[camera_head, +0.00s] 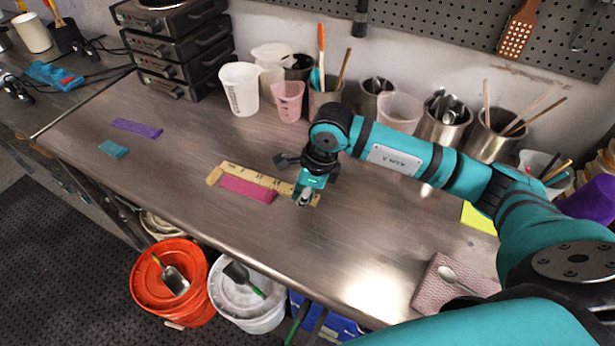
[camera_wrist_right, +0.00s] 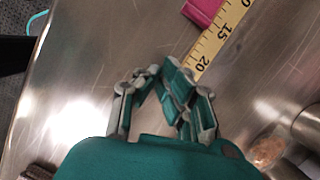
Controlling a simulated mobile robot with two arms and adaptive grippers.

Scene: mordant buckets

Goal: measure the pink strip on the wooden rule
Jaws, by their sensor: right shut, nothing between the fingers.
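The pink strip (camera_head: 248,189) lies flat on the metal bench along the near edge of the wooden rule (camera_head: 236,170). Its left end is close to the end block of the rule; I cannot tell whether they touch. My right gripper (camera_head: 304,199) is shut and empty, over the right end of the rule and hiding part of it. In the right wrist view, the gripper (camera_wrist_right: 170,75) is beside the rule (camera_wrist_right: 222,35) near its 20 mark. The pink strip (camera_wrist_right: 203,10) shows only partly at the top edge there. My left gripper is not in view.
A purple strip (camera_head: 137,128) and a teal strip (camera_head: 113,149) lie to the left. Beakers (camera_head: 240,90) and metal pots (camera_head: 443,122) line the back. A spoon (camera_head: 455,279) rests on a cloth (camera_head: 430,290) at right. Buckets (camera_head: 147,290) stand below the front edge.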

